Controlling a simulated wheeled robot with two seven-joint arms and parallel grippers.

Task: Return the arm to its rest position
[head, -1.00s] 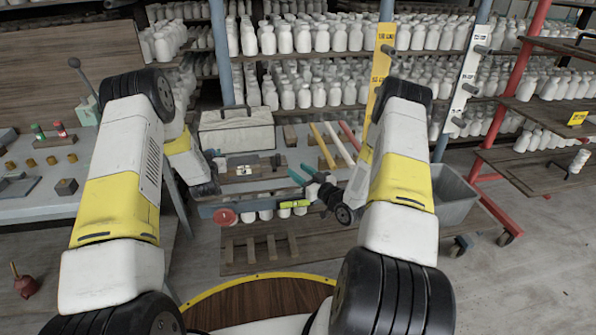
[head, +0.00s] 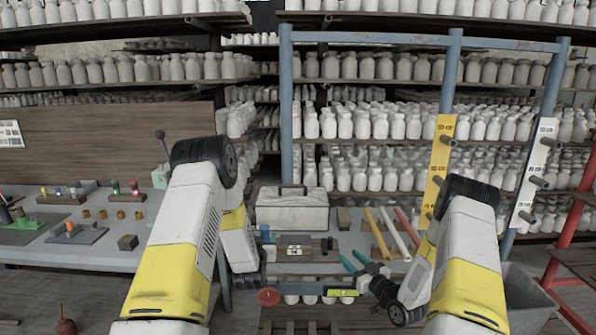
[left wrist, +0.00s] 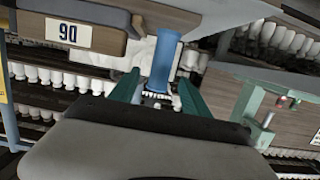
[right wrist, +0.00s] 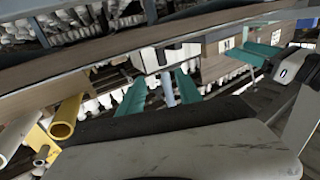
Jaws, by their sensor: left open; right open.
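My left arm (head: 180,240) and right arm (head: 470,255) both reach forward over the front of a bench. My left gripper (left wrist: 158,80) is open in the left wrist view, its two teal fingers apart. A blue upright piece shows between them; I cannot tell how far behind it is. In the head view the left fingers are hard to make out. My right gripper (head: 356,261) is open, its teal fingers apart and pointing up-left near the bench's front edge. It also shows open in the right wrist view (right wrist: 158,80), with nothing clearly held.
A grey toolbox (head: 292,209) stands at the back of the bench. Coloured sticks (head: 378,232) lie right of it. A grey bin (head: 525,298) is at right. Shelves of white bottles (head: 370,125) stand behind.

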